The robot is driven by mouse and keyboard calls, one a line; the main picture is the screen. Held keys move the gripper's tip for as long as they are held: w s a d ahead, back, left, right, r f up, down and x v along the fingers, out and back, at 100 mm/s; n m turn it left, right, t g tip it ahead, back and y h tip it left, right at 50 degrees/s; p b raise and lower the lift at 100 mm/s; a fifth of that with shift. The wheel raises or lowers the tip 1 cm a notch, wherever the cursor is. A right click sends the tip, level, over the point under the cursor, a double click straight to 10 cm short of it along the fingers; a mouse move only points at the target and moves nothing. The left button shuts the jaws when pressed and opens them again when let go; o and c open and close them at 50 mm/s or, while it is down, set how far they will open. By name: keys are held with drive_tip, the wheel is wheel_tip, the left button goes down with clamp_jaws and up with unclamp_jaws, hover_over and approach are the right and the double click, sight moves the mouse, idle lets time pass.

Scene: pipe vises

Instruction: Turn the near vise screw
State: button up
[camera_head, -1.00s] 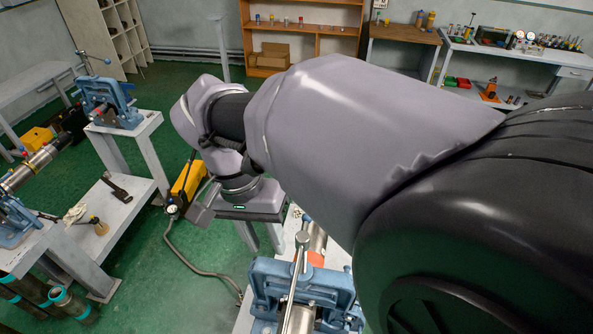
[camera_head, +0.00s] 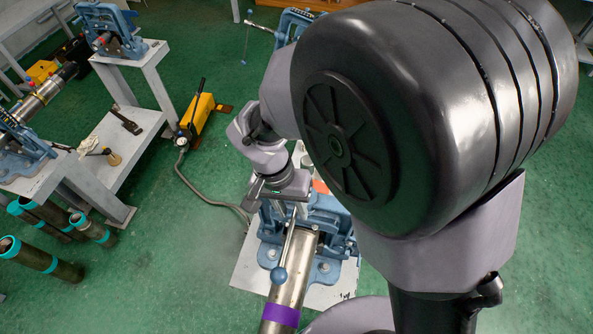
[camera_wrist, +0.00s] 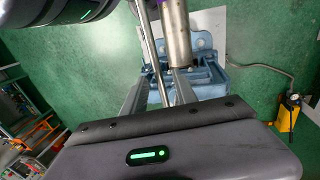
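The near vise (camera_head: 328,268) is blue and stands on a light plate at the lower middle of the head view. It also shows in the wrist view (camera_wrist: 205,78). A steel pipe (camera_head: 292,275) with a purple band lies through it. The screw's thin handle bar (camera_head: 287,245) ends in a blue-grey ball and stands over the pipe. My gripper (camera_head: 277,208) is at the bar's upper end, above the vise. In the wrist view my gripper (camera_wrist: 160,92) has its fingers spread, and the bar (camera_wrist: 153,50) runs between them in the picture. Whether they touch it cannot be told.
A second vise bench (camera_head: 145,65) stands at the left, with another vise and pipe (camera_head: 45,92) in front of it. A yellow hand pump (camera_head: 197,115) and its hose lie on the green floor.

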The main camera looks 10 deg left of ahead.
clamp_jaws()
drive_tip(key=shift+r, duration=0.1)
idle(1.2)
